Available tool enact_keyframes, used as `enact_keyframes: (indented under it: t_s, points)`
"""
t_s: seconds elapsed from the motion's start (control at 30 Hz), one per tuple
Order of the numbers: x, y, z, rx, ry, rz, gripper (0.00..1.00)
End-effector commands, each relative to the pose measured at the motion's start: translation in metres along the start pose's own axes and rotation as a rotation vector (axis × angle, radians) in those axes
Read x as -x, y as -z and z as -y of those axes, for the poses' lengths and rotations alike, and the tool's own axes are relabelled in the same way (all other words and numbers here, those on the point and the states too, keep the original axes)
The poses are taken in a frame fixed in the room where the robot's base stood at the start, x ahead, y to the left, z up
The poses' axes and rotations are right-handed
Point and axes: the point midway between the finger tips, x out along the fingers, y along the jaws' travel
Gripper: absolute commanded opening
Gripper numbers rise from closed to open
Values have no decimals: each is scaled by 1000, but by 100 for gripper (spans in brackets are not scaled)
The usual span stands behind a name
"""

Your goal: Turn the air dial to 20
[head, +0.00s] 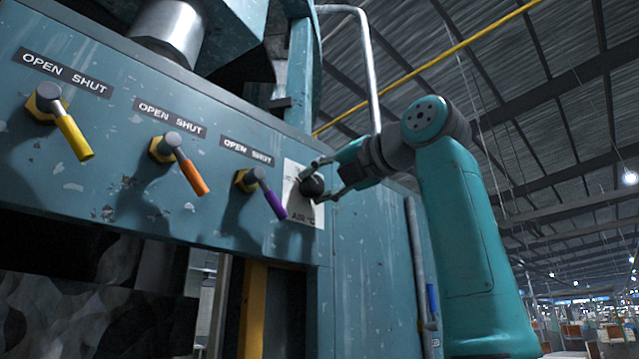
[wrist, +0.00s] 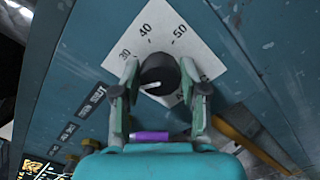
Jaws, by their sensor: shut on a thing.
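The air dial is a round black knob (head: 311,187) on a white plate (head: 293,211) marked AIR °C. In the wrist view the knob (wrist: 158,71) sits on the tilted white plate (wrist: 164,43), with 30, 40 and 50 readable around it. A short white line on the knob points left and slightly down, below the 30. My gripper (wrist: 160,72) is shut on the knob, one finger on each side. It reaches the knob from the right in the head view (head: 314,181). The fingers cover part of the scale, and I cannot read a 20.
Three OPEN/SHUT levers stand left of the dial: yellow (head: 73,138), orange (head: 193,177) and purple (head: 275,204). The purple lever is nearest the dial and also shows below it in the wrist view (wrist: 150,136). A pipe (head: 415,260) runs down the panel at the right.

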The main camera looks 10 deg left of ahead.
Motion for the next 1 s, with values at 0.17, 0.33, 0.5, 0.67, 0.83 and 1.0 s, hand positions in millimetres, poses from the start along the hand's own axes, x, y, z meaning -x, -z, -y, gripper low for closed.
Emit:
enact_keyframes:
  t_s: [0.17,0.33,0.5,0.67,0.83,1.0]
  points:
    - [0,1,1,121,2,-3,8]
    - [0,1,0,204,2,-3,8]
    - [-1,1,0,253,2,-4,8]
    - [-1,1,1,274,2,-4,8]
    - [-1,1,1,278,2,-4,8]
    - [-1,1,1,277,2,-4,8]
